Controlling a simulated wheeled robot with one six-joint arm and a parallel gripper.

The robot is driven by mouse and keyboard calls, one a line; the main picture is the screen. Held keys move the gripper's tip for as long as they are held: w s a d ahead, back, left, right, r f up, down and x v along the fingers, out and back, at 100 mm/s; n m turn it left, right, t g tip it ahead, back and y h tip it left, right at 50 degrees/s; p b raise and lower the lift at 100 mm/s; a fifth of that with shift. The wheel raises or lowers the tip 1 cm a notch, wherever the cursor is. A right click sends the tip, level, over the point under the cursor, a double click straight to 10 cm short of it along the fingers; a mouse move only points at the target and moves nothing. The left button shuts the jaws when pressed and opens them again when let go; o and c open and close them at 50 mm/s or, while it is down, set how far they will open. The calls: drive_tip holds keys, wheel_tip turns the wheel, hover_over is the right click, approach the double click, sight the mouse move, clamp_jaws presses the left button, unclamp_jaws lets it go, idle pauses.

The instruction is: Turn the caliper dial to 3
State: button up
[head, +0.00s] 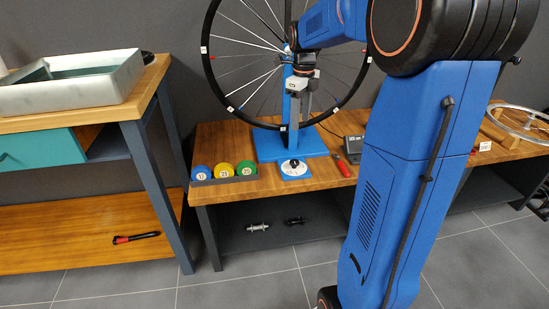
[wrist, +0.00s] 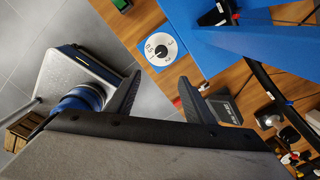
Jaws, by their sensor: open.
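The caliper dial (head: 294,171) is a white disc with a black knob on a small blue plate, near the front edge of the wooden bench. In the wrist view the dial (wrist: 155,40) shows printed numbers, 0.5 among them, around the black knob (wrist: 161,51). I cannot tell which number the knob points to. My gripper (head: 302,122) hangs above the dial, in front of the blue wheel stand, with its fingers downward. In the wrist view its two dark fingers (wrist: 159,76) are apart, with nothing between them. The dial shows beyond the fingertips, not touched.
The blue stand (head: 268,147) with a spoked wheel (head: 209,65) rises behind the dial. A tray of blue, yellow and green balls (head: 222,172) sits left of it. A red-handled tool (head: 342,166) and a dark box (head: 354,148) lie to the right.

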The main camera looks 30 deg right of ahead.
sight(294, 161)
drive_tip(key=shift+m, duration=0.4)
drive_tip(key=f, duration=0.6)
drive_tip(key=w+f, duration=0.1)
drive_tip(key=f, duration=1)
drive_tip(key=shift+w+a+f, duration=0.25)
drive_tip(key=shift+f, duration=0.1)
drive_tip(key=c, duration=1)
